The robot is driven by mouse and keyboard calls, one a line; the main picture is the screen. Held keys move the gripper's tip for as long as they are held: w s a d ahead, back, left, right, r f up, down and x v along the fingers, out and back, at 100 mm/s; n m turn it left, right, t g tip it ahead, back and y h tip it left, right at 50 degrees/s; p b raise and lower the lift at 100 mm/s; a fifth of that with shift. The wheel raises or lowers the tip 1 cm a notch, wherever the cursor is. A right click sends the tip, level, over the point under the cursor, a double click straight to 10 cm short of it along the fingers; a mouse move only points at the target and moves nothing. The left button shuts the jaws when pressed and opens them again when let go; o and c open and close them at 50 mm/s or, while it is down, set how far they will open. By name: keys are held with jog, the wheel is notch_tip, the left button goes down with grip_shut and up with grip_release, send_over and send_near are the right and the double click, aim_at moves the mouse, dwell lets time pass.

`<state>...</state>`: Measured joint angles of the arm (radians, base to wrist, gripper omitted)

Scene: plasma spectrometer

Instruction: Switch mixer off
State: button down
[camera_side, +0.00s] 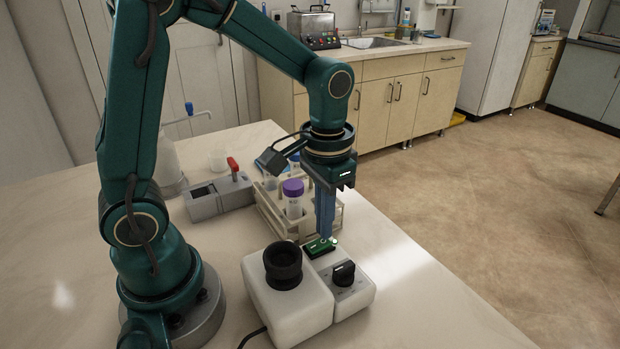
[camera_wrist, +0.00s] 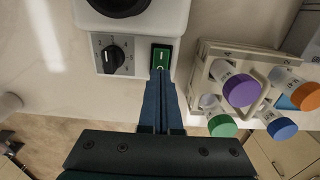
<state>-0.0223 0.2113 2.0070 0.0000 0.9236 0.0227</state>
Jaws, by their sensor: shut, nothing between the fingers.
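The mixer (camera_side: 287,300) is a white box with a black round cup on top, on the table near its front edge. It also shows at the top of the wrist view (camera_wrist: 170,18). Its green rocker switch (camera_wrist: 160,57) sits beside a black dial (camera_wrist: 113,55); the switch also shows in the side view (camera_side: 320,246). My gripper (camera_side: 326,236) points down with its blue fingers together and empty. In the wrist view the fingertips (camera_wrist: 160,74) are at the lower edge of the switch. I cannot tell whether they touch it.
A rack (camera_side: 268,212) holding several capped tubes stands close behind the mixer, with purple (camera_wrist: 241,90), orange, blue and green caps. A grey device (camera_side: 218,196) with a red handle and a white bottle (camera_side: 168,165) stand farther back. The table at the front right is clear.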

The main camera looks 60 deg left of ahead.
jog(key=shift+f, duration=0.8)
dwell(0.4)
jog(key=shift+r, duration=3.55)
jog(key=s+r+t, duration=0.2)
jog(key=s+t, duration=0.3)
jog(key=s, duration=0.3)
jog(key=shift+s+d+t, duration=0.25)
jog(key=shift+t, duration=0.05)
